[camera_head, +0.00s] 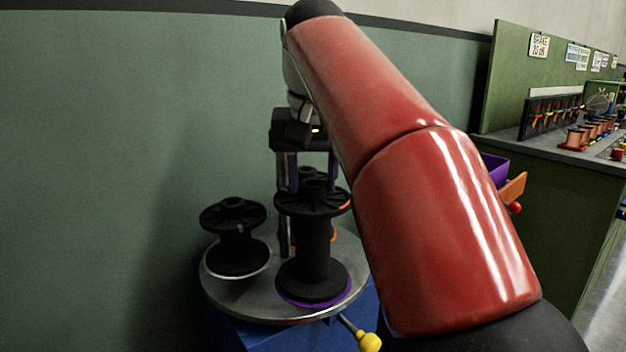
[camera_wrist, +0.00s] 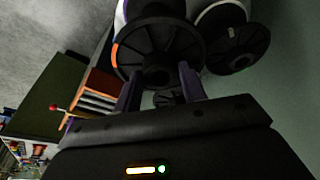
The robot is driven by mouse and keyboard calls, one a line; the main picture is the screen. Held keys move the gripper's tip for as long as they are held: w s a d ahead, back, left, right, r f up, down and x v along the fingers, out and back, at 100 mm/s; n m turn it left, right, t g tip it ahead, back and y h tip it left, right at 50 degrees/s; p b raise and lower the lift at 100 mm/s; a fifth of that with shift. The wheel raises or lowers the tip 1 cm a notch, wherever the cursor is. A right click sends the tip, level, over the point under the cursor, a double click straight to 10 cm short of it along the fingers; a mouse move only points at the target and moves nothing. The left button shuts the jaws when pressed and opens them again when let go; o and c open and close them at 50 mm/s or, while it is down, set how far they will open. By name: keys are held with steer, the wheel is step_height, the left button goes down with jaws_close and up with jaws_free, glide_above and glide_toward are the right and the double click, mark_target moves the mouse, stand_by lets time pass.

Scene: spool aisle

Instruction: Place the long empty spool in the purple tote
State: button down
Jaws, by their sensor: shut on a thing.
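The long black spool (camera_head: 313,245) stands upright on a round grey turntable-like top, a purple ring under its base. Its upper flange carries an orange mark, which also shows in the wrist view (camera_wrist: 150,40). My gripper (camera_head: 313,188) points down from above, its two fingers on either side at the height of the spool's top hub. In the wrist view, the fingers (camera_wrist: 160,78) flank the hub. My gripper is shut on the spool; the exact contact is hard to see. The purple tote (camera_head: 494,168) is mostly hidden behind my red arm.
A shorter black spool (camera_head: 235,240) stands to the left on the same round top (camera_head: 232,300). Another dark spool (camera_head: 308,174) is partly hidden behind. A yellow-tipped handle (camera_head: 369,342) juts out in front. A green wall is close behind; a cluttered bench (camera_head: 560,147) stands right.

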steer(key=shift+f, duration=0.15)
steer(key=c, duration=0.8)
jaws_free()
steer(key=shift+f+b, duration=0.1)
steer(key=shift+b, duration=0.3)
